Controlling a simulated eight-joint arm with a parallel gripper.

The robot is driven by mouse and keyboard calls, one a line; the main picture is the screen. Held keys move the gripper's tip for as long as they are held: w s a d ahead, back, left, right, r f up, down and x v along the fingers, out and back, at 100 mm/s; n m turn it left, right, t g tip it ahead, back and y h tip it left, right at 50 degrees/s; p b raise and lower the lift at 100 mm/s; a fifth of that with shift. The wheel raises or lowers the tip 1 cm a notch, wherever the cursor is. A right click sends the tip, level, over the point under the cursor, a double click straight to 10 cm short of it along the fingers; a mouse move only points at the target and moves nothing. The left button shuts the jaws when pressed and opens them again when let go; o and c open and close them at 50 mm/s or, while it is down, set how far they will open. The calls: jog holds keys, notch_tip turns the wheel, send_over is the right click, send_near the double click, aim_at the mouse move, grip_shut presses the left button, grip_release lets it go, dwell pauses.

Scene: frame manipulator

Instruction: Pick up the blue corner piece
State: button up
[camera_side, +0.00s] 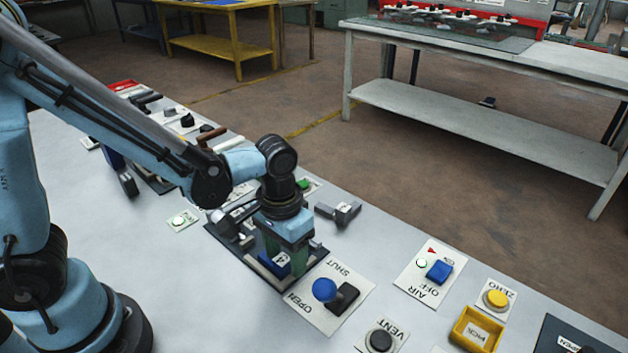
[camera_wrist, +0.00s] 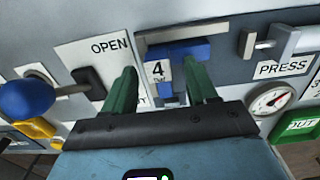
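The blue corner piece (camera_wrist: 190,50) has an L-like shape and a white label with "4". It sits against a grey metal fixture. In the side view the blue piece (camera_side: 271,265) shows low on the dark plate, partly hidden by my gripper. My gripper (camera_wrist: 163,72) has two green fingers spread apart, with nothing held between them. In the wrist view the label lies between the fingertips, and the right fingertip overlaps the piece's right part. In the side view my gripper (camera_side: 284,252) points down right over the piece. I cannot tell whether the fingers touch it.
A blue-knobbed lever (camera_side: 324,290) on an OPEN/SHUT plate stands close by. A grey clamp handle (camera_side: 340,212) and a round gauge (camera_wrist: 270,101) are also near. An AIR switch (camera_side: 439,271), a yellow ZERO button (camera_side: 496,299) and a yellow PICK tray (camera_side: 459,333) lie to the right.

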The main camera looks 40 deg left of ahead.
grip_shut()
jog(key=shift+r, duration=0.15)
